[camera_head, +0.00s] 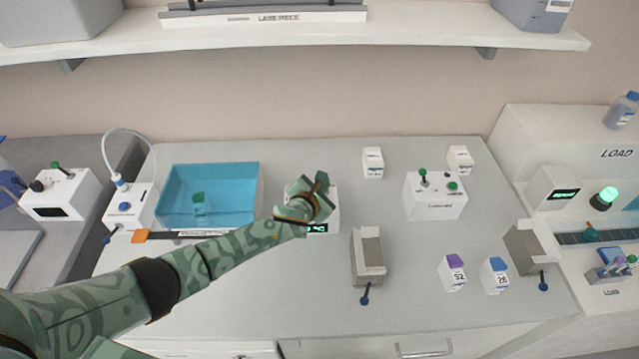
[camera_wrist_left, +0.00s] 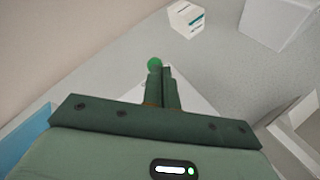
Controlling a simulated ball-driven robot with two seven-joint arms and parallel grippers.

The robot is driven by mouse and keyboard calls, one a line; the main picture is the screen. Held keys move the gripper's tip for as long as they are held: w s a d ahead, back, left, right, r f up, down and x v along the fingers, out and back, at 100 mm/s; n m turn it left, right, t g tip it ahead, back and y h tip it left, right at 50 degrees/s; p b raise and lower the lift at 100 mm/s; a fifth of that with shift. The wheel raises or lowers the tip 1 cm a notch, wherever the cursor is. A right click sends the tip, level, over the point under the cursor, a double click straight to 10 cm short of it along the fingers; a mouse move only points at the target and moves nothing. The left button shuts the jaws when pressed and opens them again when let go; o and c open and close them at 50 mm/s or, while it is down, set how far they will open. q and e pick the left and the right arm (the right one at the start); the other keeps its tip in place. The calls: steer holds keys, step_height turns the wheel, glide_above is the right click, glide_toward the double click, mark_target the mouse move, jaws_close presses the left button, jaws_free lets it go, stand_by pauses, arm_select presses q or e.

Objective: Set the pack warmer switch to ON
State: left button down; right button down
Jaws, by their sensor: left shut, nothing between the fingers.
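A white box with a lit green display (camera_head: 317,228) ending in "°C" stands mid-counter, mostly hidden behind my left gripper; I take it for the pack warmer, though its name is not readable. My left gripper (camera_head: 321,182) is shut and empty over this box. In the left wrist view, a green ball knob (camera_wrist_left: 155,64) shows right at the tips of my shut fingers (camera_wrist_left: 163,78). I cannot tell whether they touch it. The switch's lever and its markings are hidden. My right gripper is not in view.
A blue water bath (camera_head: 212,167) stands left of the box. A white box with green knobs (camera_head: 435,202) stands to the right. A grey block with a blue-knobbed lever (camera_head: 368,262) is close at the front right. Small white boxes (camera_head: 372,162) stand behind.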

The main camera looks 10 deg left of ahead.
arm_select(q)
steer(key=shift+d+p, duration=0.25)
steer(key=shift+p, duration=0.15)
steer(key=shift+w+m, duration=0.1)
steer(key=shift+m, duration=0.2)
steer(key=shift+d, duration=0.1)
steer(key=shift+p, duration=0.3)
steer(key=shift+r+p, duration=0.8)
steer(key=shift+r, duration=0.05)
steer(key=shift+f, duration=0.1)
